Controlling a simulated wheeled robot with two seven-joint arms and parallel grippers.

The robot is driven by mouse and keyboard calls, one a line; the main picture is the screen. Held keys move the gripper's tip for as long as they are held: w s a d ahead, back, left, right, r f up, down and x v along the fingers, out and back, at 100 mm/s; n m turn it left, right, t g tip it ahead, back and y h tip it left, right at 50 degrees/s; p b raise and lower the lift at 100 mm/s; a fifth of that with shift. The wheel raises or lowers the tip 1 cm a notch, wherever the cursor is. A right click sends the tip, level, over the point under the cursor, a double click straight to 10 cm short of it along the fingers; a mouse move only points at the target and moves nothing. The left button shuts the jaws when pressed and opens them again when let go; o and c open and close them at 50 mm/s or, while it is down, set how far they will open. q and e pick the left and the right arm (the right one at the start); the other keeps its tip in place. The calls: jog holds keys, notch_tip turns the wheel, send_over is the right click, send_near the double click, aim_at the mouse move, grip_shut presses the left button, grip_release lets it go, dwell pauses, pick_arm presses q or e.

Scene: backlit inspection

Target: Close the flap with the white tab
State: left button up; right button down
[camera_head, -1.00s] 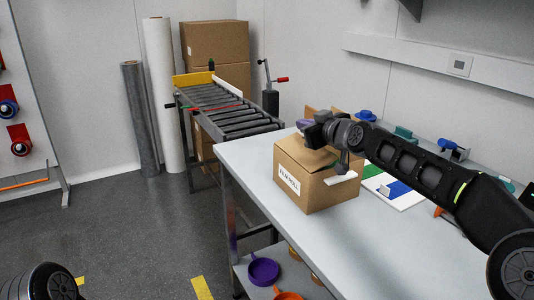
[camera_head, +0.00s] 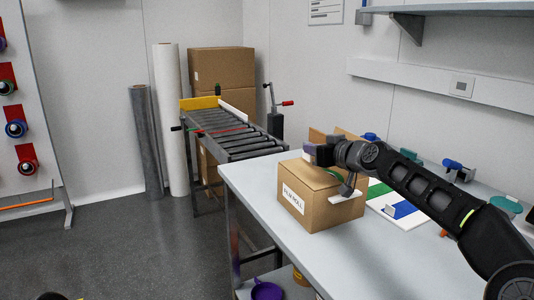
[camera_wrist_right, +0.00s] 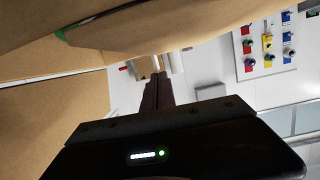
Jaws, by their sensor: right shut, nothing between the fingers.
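A cardboard box (camera_head: 307,203) with a printed white label stands on the grey table. A green strip (camera_head: 334,173) shows at the box top, partly behind my arm; a green piece also shows in the wrist view (camera_wrist_right: 61,35). My right gripper (camera_head: 312,154) is over the back of the box top, shut and empty. Its dark fingers (camera_wrist_right: 157,92) are close together beside the cardboard in the wrist view. My left gripper is out of view.
Behind the box, a brown cardboard piece (camera_head: 317,136) stands up. A roller conveyor (camera_head: 235,135) stands beyond the table. The table front (camera_head: 380,265) is clear.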

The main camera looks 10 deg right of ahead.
notch_tip(320, 180, up, 4)
jog(key=shift+f+p, duration=0.1)
jog(key=shift+p, duration=1.15)
jog(key=shift+s+d+r, duration=0.2)
jog(key=shift+s+r, duration=0.05)
jog(key=b+v, duration=0.4)
jog(key=v, duration=0.5)
jog(key=shift+s, duration=0.25)
jog(key=shift+a+f, duration=0.1)
